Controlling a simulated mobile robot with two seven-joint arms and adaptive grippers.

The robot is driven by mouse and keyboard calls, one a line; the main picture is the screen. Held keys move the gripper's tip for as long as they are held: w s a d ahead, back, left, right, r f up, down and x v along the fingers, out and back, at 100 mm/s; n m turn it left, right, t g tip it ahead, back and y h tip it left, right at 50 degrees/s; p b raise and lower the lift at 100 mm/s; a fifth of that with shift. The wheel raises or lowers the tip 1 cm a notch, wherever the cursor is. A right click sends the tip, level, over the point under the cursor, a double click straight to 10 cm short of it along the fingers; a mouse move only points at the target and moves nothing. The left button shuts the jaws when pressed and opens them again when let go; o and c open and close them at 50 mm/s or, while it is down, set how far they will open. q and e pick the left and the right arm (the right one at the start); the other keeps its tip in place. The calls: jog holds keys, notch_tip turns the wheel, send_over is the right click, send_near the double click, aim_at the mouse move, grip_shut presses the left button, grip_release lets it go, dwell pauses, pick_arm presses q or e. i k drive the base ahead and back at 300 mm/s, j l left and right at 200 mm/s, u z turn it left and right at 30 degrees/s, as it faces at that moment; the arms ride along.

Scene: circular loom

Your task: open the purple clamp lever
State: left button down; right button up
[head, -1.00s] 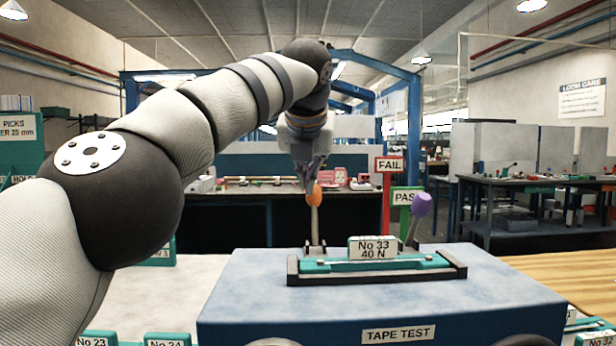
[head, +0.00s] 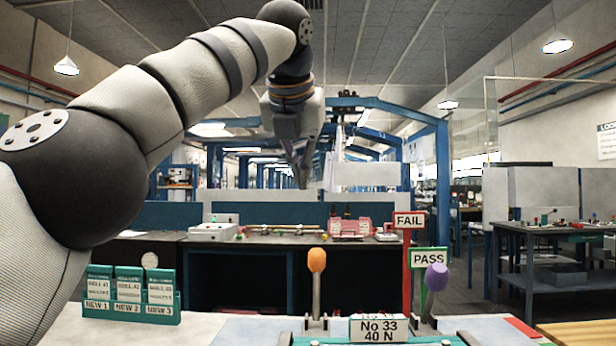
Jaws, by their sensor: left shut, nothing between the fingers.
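The purple clamp lever (head: 437,278) stands at the right of the test fixture, its knob up and its stem leaning slightly right. The orange clamp lever (head: 316,262) stands upright at the left of the fixture. Between them is a white label block (head: 379,328) reading "No 33 40 N". My left gripper (head: 302,182) is shut and empty, pointing down. It appears above the orange knob, clear of it, and well up and left of the purple knob. The lower fixture is cut off by the frame edge. My right gripper is out of view.
A red FAIL sign (head: 409,220) and a green PASS sign (head: 429,258) stand behind the purple lever. A teal rack (head: 130,312) of NEW cards stands at the left. A dark bench (head: 230,262) is farther back.

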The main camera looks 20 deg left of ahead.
aim_at(437, 276)
jog(key=k+l, duration=0.2)
jog(key=k, duration=0.3)
jog(key=k+l, duration=0.15)
jog(key=k, duration=0.3)
jog(key=k+l, duration=0.2)
jog(key=k, duration=0.3)
